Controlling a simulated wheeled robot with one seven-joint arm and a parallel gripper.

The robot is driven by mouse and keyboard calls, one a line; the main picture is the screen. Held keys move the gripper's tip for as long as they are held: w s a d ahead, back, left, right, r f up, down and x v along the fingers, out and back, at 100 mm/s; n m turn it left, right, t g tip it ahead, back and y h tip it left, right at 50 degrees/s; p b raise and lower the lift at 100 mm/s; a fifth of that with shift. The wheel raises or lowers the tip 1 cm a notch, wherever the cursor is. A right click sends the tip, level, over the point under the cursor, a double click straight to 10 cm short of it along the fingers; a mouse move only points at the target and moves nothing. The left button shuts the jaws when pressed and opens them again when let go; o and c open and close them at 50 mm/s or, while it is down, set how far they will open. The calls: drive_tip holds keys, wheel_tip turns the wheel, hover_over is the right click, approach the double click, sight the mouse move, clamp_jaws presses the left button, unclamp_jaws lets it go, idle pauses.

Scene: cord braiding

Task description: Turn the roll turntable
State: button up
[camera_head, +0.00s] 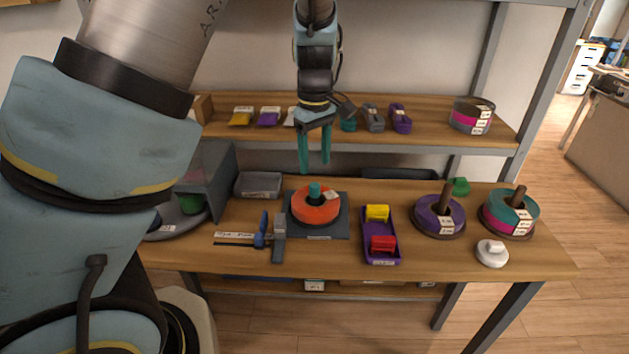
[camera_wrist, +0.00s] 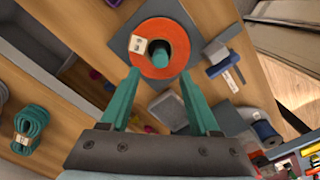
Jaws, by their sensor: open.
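An orange roll (camera_head: 315,208) with a white label lies flat on a dark grey square base (camera_head: 339,229) on the table, with a teal peg (camera_head: 314,190) standing up through its middle. I take this to be the roll turntable. My gripper (camera_head: 315,166) hangs above and behind the roll, fingers pointing down, open and empty. In the wrist view, the orange roll (camera_wrist: 179,38) and the teal peg (camera_wrist: 159,52) show beyond the two teal fingers (camera_wrist: 158,72). The gripper appears apart from the peg and roll.
A blue and grey clamp-like tool (camera_head: 279,238) stands left of the base. A purple tray (camera_head: 381,253) with yellow and red blocks is to the right, then a purple spool (camera_head: 429,218) and a teal-pink spool (camera_head: 497,221). A shelf (camera_head: 420,140) with cord bundles runs behind.

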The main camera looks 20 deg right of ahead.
sight(315, 184)
wheel_tip(315, 184, down, 7)
drive_tip(key=shift+p, duration=0.35)
drive_tip(key=shift+c, duration=0.4)
clamp_jaws()
